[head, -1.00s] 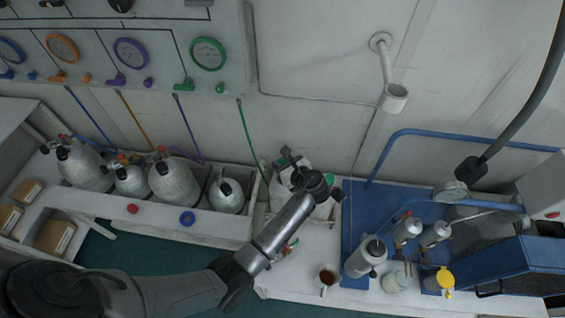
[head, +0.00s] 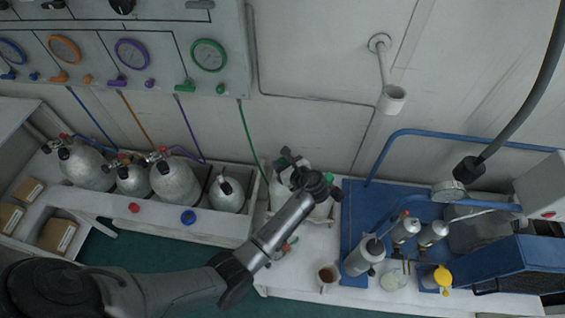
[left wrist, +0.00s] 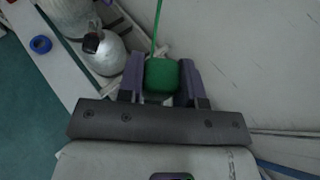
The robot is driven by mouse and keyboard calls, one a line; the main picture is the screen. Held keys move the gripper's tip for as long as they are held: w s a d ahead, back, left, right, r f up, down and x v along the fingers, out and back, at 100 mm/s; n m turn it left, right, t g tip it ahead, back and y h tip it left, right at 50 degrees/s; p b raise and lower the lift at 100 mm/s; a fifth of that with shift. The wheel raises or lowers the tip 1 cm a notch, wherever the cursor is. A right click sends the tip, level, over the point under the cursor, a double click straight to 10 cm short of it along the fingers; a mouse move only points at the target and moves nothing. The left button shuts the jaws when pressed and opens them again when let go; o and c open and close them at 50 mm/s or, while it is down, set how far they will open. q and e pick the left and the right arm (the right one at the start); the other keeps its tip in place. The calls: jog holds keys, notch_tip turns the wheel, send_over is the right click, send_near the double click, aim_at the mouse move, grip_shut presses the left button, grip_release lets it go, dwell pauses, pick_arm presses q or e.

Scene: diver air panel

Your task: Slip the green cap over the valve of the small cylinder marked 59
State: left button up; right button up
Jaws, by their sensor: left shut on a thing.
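My left gripper (left wrist: 162,82) is shut on the green cap (left wrist: 161,75), which sits between its two purple-grey fingers in the left wrist view. In the head view the left gripper (head: 290,158) is above the right end of the cylinder rack, and the cap is hard to make out there. A small grey cylinder (head: 228,195) with a dark valve stands in the rack just left of the gripper. It also shows in the left wrist view (left wrist: 108,58), apart from the cap. Another small cylinder (head: 132,181) stands further left. I cannot read any number. My right gripper is not in view.
Larger cylinders (head: 175,182) share the rack. A red cap (head: 134,208) and a blue ring (head: 188,217) lie on its front ledge. A green hose (head: 246,135) hangs down near the gripper. A mug (head: 328,277) and a blue mat (head: 352,215) are at right.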

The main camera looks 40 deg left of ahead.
pick_arm(q)
jog(key=shift+f, duration=0.65)
jog(key=shift+r, duration=0.1)
dwell(0.4)
jog(key=shift+p, duration=0.55)
jog(key=shift+f, duration=0.45)
